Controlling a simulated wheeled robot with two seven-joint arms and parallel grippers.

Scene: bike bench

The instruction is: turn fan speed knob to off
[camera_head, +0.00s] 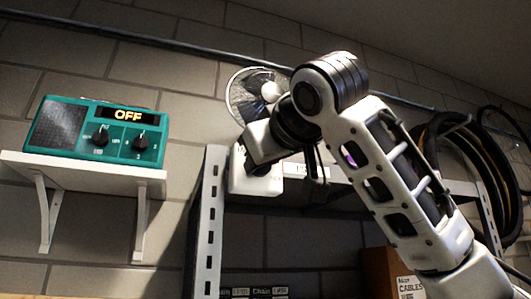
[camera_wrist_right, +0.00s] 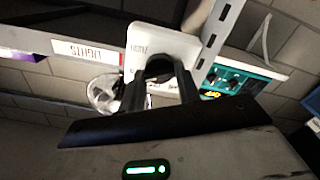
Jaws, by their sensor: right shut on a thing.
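A fan (camera_head: 262,92) with a round dark cage and pale hub stands on the metal rack; its white base (camera_head: 240,182) is partly hidden behind my right arm. My right gripper (camera_head: 262,168) reaches the front of this base. In the right wrist view, its two dark fingers (camera_wrist_right: 160,80) are shut on a dark round knob (camera_wrist_right: 158,64) on the white base (camera_wrist_right: 165,42). The fingers hide most of the knob, so its pointer setting cannot be read. The fan cage (camera_wrist_right: 103,92) also shows there. My left gripper is not in view.
A teal radio (camera_head: 70,125) with two black knobs and a lit "OFF" display sits on a white wall shelf (camera_head: 80,175). The metal rack's upright (camera_head: 208,225) stands beside the fan. A cardboard box (camera_head: 385,270) sits below.

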